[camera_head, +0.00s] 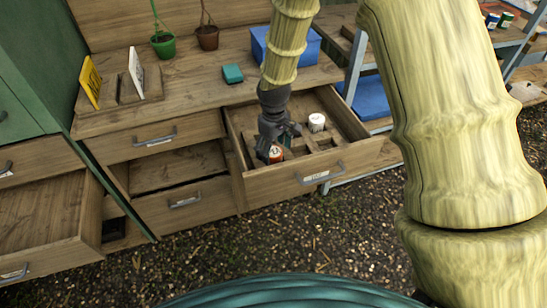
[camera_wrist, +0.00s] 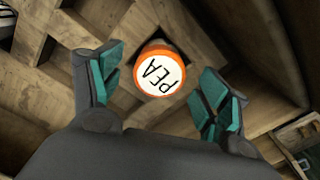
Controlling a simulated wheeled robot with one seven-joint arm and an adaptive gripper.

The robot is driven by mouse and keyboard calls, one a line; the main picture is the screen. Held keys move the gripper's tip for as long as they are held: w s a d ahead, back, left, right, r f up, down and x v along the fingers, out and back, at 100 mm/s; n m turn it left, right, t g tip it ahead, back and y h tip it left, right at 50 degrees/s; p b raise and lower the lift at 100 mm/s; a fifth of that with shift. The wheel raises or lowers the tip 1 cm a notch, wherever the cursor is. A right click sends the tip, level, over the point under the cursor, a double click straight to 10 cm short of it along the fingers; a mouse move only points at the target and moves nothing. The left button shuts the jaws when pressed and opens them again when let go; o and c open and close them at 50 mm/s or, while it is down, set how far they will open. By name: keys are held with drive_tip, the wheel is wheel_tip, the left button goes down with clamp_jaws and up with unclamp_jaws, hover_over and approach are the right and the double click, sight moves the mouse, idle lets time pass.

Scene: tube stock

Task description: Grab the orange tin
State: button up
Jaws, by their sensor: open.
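The orange tin (camera_wrist: 160,71) has a round white lid marked PEA and stands in a wooden compartment of the open drawer. In the head view the orange tin (camera_head: 276,153) shows at the drawer's left side, partly hidden by my gripper. My gripper (camera_head: 277,143) is lowered over the drawer. In the wrist view my gripper (camera_wrist: 160,95) is open, with one teal-padded finger on each side of the tin. I see gaps between the tin and both fingers. I cannot tell how deep the fingertips are.
The open drawer (camera_head: 352,168) has wooden dividers. A white-topped tin (camera_head: 316,122) stands in it, right of my gripper. A teal box (camera_head: 232,73), a blue crate (camera_head: 306,47) and two potted plants sit on the bench above. Another drawer (camera_head: 50,215) stands open at the lower left.

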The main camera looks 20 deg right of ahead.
drive_tip(key=shift+f, duration=1.3)
drive_tip(key=shift+c, duration=0.2)
drive_tip(key=c, duration=1.1)
drive_tip(key=shift+c, duration=0.2)
